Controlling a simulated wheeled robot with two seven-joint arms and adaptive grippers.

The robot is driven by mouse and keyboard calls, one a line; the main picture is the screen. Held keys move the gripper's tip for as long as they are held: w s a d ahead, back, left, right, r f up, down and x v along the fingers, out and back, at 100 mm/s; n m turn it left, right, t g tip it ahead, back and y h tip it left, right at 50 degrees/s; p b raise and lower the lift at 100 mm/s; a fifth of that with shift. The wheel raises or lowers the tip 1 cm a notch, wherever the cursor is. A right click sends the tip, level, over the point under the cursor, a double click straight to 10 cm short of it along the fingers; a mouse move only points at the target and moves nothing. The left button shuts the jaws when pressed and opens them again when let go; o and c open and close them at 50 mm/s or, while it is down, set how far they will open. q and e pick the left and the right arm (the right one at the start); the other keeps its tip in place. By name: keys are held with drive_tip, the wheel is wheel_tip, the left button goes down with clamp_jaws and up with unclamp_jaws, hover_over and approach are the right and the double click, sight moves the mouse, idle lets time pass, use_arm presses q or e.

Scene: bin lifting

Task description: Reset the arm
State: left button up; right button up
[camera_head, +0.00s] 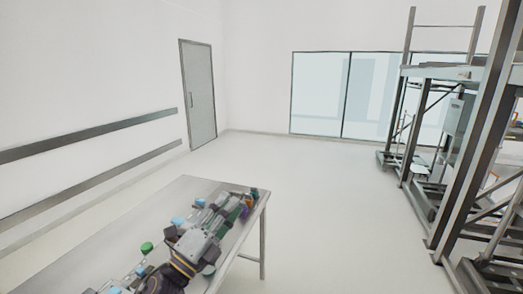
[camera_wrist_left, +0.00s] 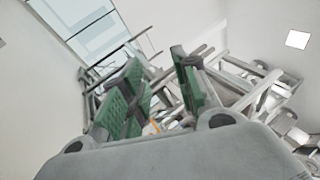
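My left gripper (camera_head: 218,212) reaches over the grey table (camera_head: 190,190) in the head view, its fingers pointing away toward the table's far right corner. In the left wrist view its two green finger pads (camera_wrist_left: 158,88) stand apart with nothing between them, so it is open and empty. The wrist view looks past the fingers at metal racks, the window and the wall. My right arm and gripper are not in view.
Several small items with coloured caps, among them a green-capped one (camera_head: 147,247), stand on the table around my left arm. A metal rack (camera_head: 470,150) stands at the right. The floor (camera_head: 320,200) between table and rack is clear. A door (camera_head: 198,95) is at the back.

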use_arm(q)
drive_tip(key=a+f+n+g+y, duration=0.2)
drive_tip(key=a+f+n+y, duration=0.45)
drive_tip(key=f+n, duration=0.25)
drive_tip(key=a+f+n+g+y, duration=0.2)
drive_tip(key=a+f+n+y, duration=0.4)
drive_tip(key=f+n+y, duration=0.15)
drive_tip(key=s+a+f+n+g+h, duration=0.1)
drive_tip(key=s+f+n+g, duration=0.95)
drive_tip(key=s+f, duration=1)
drive_tip(key=s+f+m+g+b, duration=0.25)
drive_tip(key=f+b, duration=0.25)
drive_tip(key=f, duration=3.3)
drive_tip(key=s+a+f+b, duration=0.2)
drive_tip(key=s+f, duration=0.9)
drive_tip(key=f, duration=0.1)
drive_tip(key=s+a+f+b, duration=0.3)
drive_tip(key=s+f, duration=0.8)
drive_tip(key=f, duration=0.1)
drive_tip(key=shift+s+a+g, duration=0.15)
drive_tip(key=shift+s+g, duration=0.15)
drive_tip(key=shift+g, duration=0.1)
